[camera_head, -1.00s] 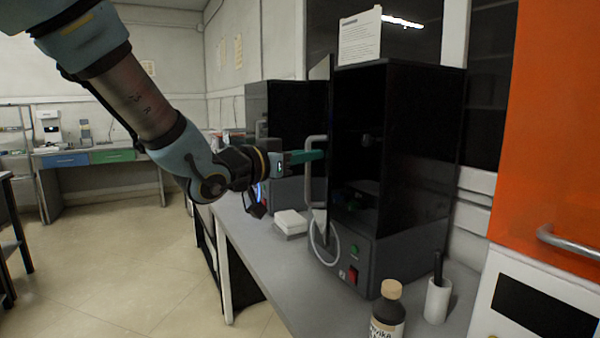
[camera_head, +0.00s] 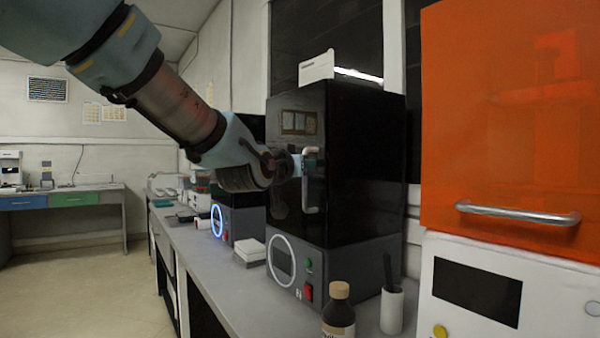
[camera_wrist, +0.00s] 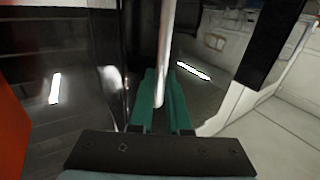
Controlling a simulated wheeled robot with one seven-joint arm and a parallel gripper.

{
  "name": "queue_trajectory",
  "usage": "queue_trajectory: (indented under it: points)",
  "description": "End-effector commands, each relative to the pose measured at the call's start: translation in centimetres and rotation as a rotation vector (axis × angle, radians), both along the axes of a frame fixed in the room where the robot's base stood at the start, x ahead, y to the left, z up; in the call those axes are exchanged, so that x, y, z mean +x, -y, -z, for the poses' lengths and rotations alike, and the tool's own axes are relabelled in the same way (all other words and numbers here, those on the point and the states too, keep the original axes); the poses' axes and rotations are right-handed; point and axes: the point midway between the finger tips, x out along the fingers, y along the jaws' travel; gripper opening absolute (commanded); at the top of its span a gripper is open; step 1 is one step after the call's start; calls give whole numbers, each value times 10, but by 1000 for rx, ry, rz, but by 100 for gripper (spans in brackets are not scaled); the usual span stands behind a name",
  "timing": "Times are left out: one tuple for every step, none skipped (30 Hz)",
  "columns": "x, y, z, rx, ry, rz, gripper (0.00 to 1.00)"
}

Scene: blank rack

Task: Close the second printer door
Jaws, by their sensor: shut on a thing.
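The near black printer (camera_head: 365,165) stands on the bench with its glossy dark door (camera_head: 290,125) facing left. The door lies flush or almost flush with the body; I cannot tell if a thin gap is left. Its pale upright handle (camera_head: 309,202) is on the right side of the door. My gripper (camera_head: 310,160) is shut on the upper part of this handle. In the wrist view, the green fingers of my gripper (camera_wrist: 161,88) sit on both sides of the handle (camera_wrist: 167,40).
Another black printer with a lit blue ring (camera_head: 217,221) stands behind, partly hidden by my arm. A brown bottle (camera_head: 339,312) and a white cup (camera_head: 391,312) stand in front at the right. A white box (camera_head: 250,251) is on the bench. An orange cabinet (camera_head: 510,120) is at the right.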

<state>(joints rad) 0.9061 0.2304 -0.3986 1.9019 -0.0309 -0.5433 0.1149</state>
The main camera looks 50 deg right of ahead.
Motion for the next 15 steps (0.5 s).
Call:
queue_trajectory:
  points:
    - [-2,3,-1,-5,1,4,0]
    - [-3,3,-2,-5,1,5,0]
    - [-3,3,-2,-5,1,5,0]
    - [-3,4,-2,-5,1,5,0]
    - [-3,4,-2,-5,1,6,0]
    - [-3,4,-3,-6,2,6,0]
    - [-4,4,-3,-6,2,6,0]
    - [-4,4,-3,-6,2,7,0]
    - [-4,4,-3,-6,2,7,0]
    - [-4,4,-3,-6,2,7,0]
    - [-4,4,-3,-6,2,8,0]
    - [-4,4,-3,-6,2,8,0]
    - [-4,4,-3,-7,2,8,0]
    - [-5,4,-3,-7,2,8,16]
    - [-5,4,-4,-7,2,9,20]
